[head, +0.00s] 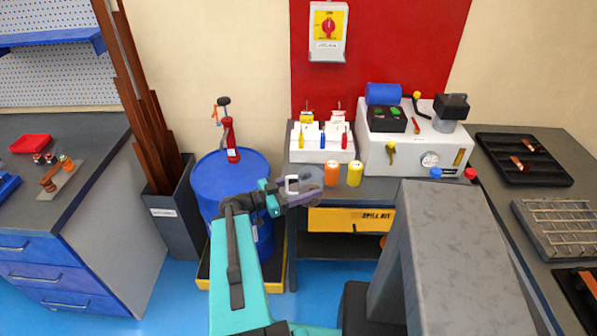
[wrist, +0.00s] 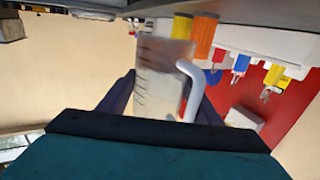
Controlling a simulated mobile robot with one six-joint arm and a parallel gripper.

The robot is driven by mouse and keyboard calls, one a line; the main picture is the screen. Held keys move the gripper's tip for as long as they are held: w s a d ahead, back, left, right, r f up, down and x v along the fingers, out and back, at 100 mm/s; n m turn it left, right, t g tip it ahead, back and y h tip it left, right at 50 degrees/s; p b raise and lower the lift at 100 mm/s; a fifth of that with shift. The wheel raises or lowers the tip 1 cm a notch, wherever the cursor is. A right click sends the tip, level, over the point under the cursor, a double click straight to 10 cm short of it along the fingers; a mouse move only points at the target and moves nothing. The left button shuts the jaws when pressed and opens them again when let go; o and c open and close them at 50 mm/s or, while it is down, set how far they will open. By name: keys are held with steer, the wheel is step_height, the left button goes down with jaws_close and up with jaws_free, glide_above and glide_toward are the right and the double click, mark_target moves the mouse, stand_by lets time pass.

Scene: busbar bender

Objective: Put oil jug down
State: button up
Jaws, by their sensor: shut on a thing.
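The oil jug is a clear, see-through jug with a white handle and marks on its side. In the head view the jug (head: 312,186) is at the front edge of the small grey bench, left of an orange can. In the wrist view, which is upside down, the jug (wrist: 158,75) stands between my dark fingers, its handle to the right. My gripper (head: 280,196) is shut on the jug. I cannot tell whether the jug's base touches the bench top (head: 375,190).
An orange can (head: 331,173) and a yellow can (head: 354,173) stand close to the jug. Behind are a white tool rack (head: 322,155) and a white machine (head: 405,150). A blue drum (head: 212,185) with a red pump (head: 231,140) stands left.

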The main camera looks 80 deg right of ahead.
mark_target(305, 179)
steer(key=shift+w+d+f+b, duration=0.2)
steer(key=shift+d+b, duration=0.35)
steer(key=shift+b, duration=1.05)
steer(key=shift+d+b, duration=0.1)
steer(key=shift+b, duration=0.25)
steer(key=shift+w+d+b, duration=0.2)
steer(key=shift+d+b, duration=0.2)
steer(key=shift+b, duration=0.6)
steer(key=b, duration=0.1)
steer(key=d+b, duration=0.1)
steer(key=shift+w+d+b, duration=0.2)
steer(key=shift+w+b, duration=0.05)
steer(key=shift+b, duration=0.15)
steer(key=shift+w+d, duration=0.1)
steer(key=shift+d, duration=0.15)
steer(key=shift+w+d+r, duration=0.1)
steer(key=shift+d, duration=0.2)
steer(key=w+d+f+p, duration=0.1)
steer(key=w+d+p, duration=0.2)
steer(key=d, duration=0.6)
steer(key=shift+w, duration=0.15)
